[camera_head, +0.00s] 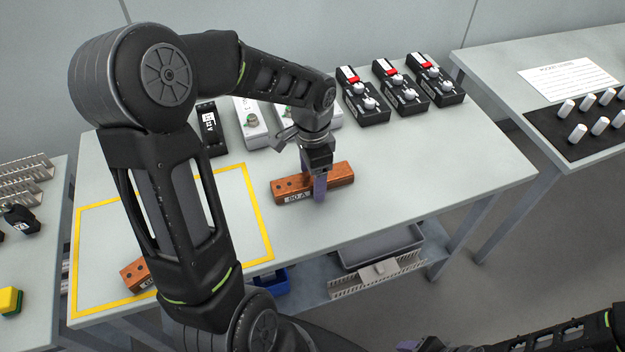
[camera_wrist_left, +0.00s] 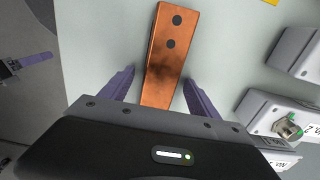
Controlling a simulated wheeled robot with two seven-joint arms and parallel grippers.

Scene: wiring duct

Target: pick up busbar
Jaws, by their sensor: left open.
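In the left wrist view the fingers of my left gripper (camera_wrist_left: 160,85) stand apart on either side of the bar. Another copper bar (camera_head: 133,274) lies at the lower left, partly hidden by my left arm. My right gripper (camera_head: 425,345) is only partly visible at the bottom edge.
Several black devices (camera_head: 362,97) with red and white parts stand along the back of the table. Grey-white devices (camera_head: 251,122) and a black one (camera_head: 212,130) stand left of them. A yellow outline (camera_head: 262,222) marks the left area. The table's right part is clear.

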